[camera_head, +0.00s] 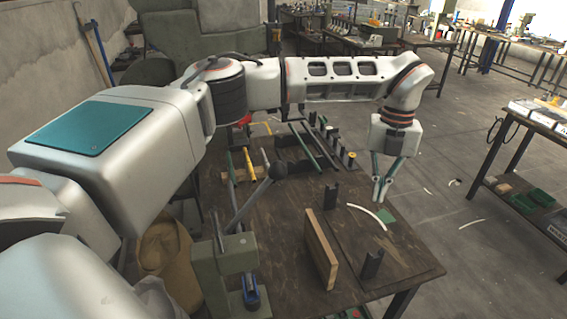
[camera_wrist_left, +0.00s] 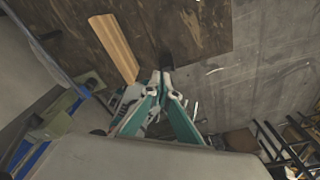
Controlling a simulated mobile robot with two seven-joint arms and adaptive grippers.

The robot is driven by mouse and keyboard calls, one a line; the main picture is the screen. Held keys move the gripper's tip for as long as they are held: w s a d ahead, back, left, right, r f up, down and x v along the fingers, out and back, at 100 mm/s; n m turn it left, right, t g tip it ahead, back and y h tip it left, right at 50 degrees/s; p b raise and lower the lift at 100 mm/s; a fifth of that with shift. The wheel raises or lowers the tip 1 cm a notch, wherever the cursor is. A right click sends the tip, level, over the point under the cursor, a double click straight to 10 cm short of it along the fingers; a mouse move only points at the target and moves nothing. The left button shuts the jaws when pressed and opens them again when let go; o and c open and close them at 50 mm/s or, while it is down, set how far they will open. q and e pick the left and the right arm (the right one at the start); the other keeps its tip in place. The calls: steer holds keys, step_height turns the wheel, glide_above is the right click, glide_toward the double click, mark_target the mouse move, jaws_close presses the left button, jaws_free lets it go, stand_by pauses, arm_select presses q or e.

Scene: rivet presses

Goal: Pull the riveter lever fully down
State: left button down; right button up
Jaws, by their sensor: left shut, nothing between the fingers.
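The riveter (camera_head: 225,262) is a green press at the front left of the wooden table. Its lever (camera_head: 250,203) slants up and to the right and ends in a dark ball knob (camera_head: 278,171). My left gripper (camera_head: 379,194) is shut and empty, pointing down over the right part of the table. It is well to the right of the knob and does not touch the lever. The left wrist view shows its fingertips (camera_wrist_left: 166,84) together, and part of the green riveter (camera_wrist_left: 45,135) at the left. The right gripper is in neither view.
A wooden board (camera_head: 320,248) stands on edge on the table (camera_head: 290,280), right of the riveter. Dark upright brackets (camera_head: 372,264) stand near it, and a curved white strip (camera_head: 367,215) lies below my gripper. Rods and clamps lie at the back. A sack (camera_head: 163,250) stands at the left.

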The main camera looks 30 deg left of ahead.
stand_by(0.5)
arm_select(q)
steer(key=w+a, duration=0.3)
steer(key=a, duration=0.1)
steer(key=shift+w+a, duration=0.3)
steer(key=shift+w, duration=0.1)
steer(key=shift+r, duration=0.1)
step_height(320, 180, up, 8)
steer(key=w+a, duration=0.1)
steer(key=shift+w+a, duration=0.15)
steer(key=shift+a, duration=0.1)
stand_by(0.5)
stand_by(2.0)
